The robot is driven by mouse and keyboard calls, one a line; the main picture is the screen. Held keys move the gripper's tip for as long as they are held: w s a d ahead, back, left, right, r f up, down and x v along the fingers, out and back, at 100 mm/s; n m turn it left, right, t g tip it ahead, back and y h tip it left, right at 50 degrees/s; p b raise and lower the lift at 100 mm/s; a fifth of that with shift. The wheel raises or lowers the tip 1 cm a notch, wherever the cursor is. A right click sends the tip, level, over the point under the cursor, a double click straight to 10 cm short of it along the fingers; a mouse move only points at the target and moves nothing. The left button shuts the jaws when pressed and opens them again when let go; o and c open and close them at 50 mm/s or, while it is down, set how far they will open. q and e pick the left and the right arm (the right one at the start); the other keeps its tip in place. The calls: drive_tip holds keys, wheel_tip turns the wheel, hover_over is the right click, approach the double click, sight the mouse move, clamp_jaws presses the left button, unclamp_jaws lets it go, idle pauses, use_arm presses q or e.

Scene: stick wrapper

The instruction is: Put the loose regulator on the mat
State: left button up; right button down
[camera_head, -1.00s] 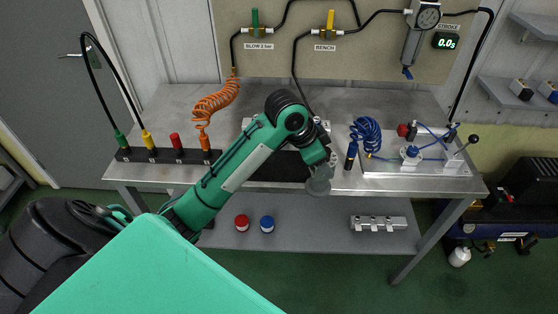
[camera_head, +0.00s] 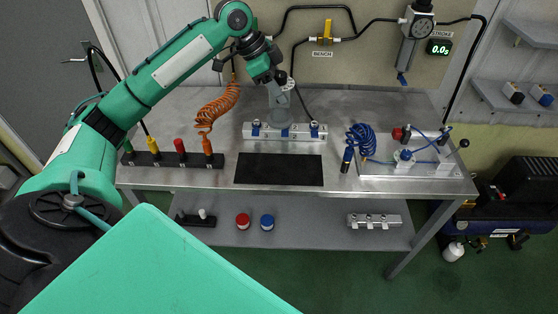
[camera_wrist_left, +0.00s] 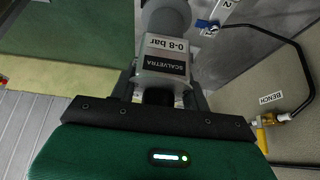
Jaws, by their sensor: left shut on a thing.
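The loose regulator (camera_head: 279,105) is a grey body with a rounded bowl. My left gripper (camera_head: 273,82) is shut on it and holds it upright over the white manifold (camera_head: 257,131) at the back of the bench. I cannot tell whether its lower end touches the manifold. In the left wrist view the regulator (camera_wrist_left: 165,58) sits between the fingers (camera_wrist_left: 161,90), with a label reading "SCALVETRA" and "0-8 bar". The black mat (camera_head: 278,170) lies bare at the bench's front edge, in front of the manifold. My right gripper is not in view.
A black rail (camera_head: 172,161) with coloured plugs and an orange coil (camera_head: 217,105) is left of the mat. A blue coil (camera_head: 361,139) and a fitted plate (camera_head: 378,168) are to the right. A gauge regulator (camera_head: 415,25) hangs on the back panel.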

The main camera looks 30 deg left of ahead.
use_arm(q)
wheel_tip(320, 180, down, 20)
drive_tip(key=p, duration=0.3)
drive_tip(key=shift+r+p, duration=0.2)
drive_tip(key=shift+p, duration=0.1)
drive_tip(key=shift+f, duration=0.1)
drive_tip(key=o, duration=1.3)
drive_tip(key=b+v, duration=0.3)
drive_tip(key=v, duration=0.9)
